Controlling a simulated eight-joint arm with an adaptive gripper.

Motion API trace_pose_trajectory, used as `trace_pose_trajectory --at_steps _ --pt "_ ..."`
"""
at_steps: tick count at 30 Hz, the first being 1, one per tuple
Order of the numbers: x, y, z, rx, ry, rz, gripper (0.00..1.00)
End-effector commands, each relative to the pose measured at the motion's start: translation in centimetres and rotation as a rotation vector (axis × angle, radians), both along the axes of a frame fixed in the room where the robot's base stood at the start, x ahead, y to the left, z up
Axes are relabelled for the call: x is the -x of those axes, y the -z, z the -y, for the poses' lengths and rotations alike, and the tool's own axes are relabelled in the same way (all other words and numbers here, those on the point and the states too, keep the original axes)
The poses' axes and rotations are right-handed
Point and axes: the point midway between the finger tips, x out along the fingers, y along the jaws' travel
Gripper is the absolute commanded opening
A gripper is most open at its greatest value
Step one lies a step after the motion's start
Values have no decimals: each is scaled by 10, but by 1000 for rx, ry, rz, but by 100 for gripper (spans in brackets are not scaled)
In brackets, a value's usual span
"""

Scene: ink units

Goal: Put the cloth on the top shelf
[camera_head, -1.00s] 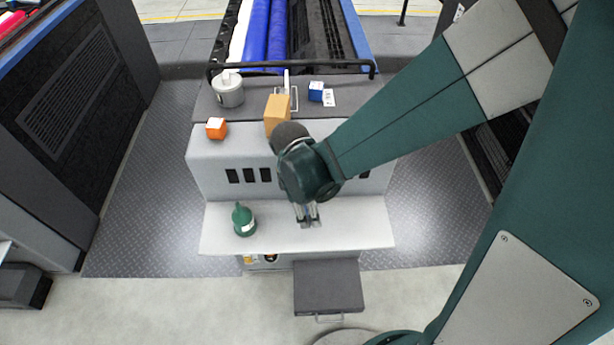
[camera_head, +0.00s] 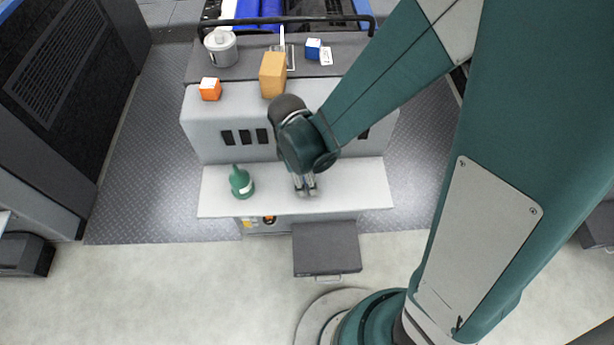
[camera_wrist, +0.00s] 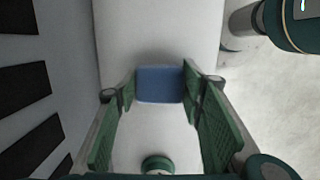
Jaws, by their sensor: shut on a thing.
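In the wrist view a flat blue piece (camera_wrist: 160,84), which looks like the folded cloth, sits between my fingertips. My gripper (camera_wrist: 160,90) is shut on it. In the head view my gripper (camera_head: 305,188) points down over the white lower ledge (camera_head: 355,185), right of the green bottle; the cloth is hidden there or too small to make out. I cannot tell whether it touches the ledge. Above the ledge are a light grey step (camera_head: 235,105) and a dark top surface (camera_head: 258,55); which of these is the top shelf is unclear.
The green bottle (camera_head: 241,182) stands on the lower ledge. An orange box (camera_head: 210,89) and a tan box (camera_head: 272,75) stand higher up. A grey canister (camera_head: 221,47) and a small blue box (camera_head: 313,48) are on the dark top. A dark step (camera_head: 326,248) juts out below.

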Motion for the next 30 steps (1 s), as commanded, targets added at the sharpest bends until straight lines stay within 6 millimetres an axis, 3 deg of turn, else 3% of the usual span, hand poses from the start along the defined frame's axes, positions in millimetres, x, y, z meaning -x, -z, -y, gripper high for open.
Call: trace_pose_trajectory --at_steps 18,19,21,30 --pt "0 10 0 0 0 0 31" --pt "0 9 0 0 0 0 43" --pt "0 9 0 0 0 0 52" --pt "0 9 0 0 0 0 54"
